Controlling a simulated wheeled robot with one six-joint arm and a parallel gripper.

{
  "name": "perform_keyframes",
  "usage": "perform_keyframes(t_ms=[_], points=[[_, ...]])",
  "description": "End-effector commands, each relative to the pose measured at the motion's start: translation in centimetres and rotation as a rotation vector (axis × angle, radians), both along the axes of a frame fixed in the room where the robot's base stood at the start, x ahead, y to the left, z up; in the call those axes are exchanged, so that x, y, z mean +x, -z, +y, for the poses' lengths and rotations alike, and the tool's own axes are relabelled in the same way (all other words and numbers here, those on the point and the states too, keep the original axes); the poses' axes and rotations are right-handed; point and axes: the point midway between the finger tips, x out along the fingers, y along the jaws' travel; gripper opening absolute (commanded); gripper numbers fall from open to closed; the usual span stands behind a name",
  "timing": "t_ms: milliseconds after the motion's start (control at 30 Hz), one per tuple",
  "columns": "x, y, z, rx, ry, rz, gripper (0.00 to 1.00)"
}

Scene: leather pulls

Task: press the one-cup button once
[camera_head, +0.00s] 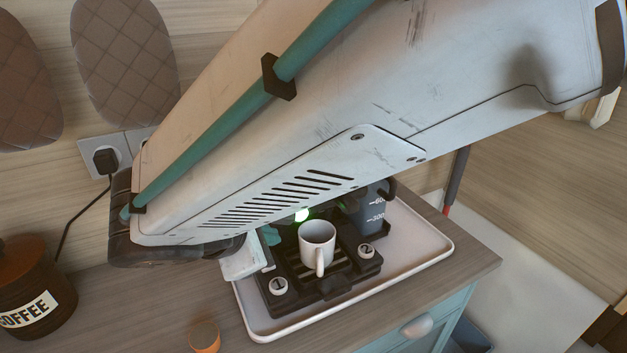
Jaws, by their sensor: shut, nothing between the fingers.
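The one-cup button (278,287) is a round white cap marked 1 on the dark front base of the coffee machine (309,285). A similar button marked 2 (366,252) sits to the right, beyond the cup. A white cup (317,243) stands upright on the drip grate between them. A green light (301,214) glows behind the cup. My arm hides most of the machine. My gripper (268,266), partly seen below my arm, is shut and empty, just above and left of the one-cup button. I cannot tell whether it touches the button.
The machine stands on a white tray (440,247) on a wooden counter. A water tank (374,216) is at the back right. A brown coffee jar (30,290) and a small orange-brown container (204,337) stand left. A plug (105,160) with a black cable is in the wall.

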Motion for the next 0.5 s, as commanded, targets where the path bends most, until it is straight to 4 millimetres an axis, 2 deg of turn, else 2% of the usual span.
perform_keyframes(t_ms=[500], points=[[0.1,6.6,-0.2,-0.002,0.004,0.002,0.00]])
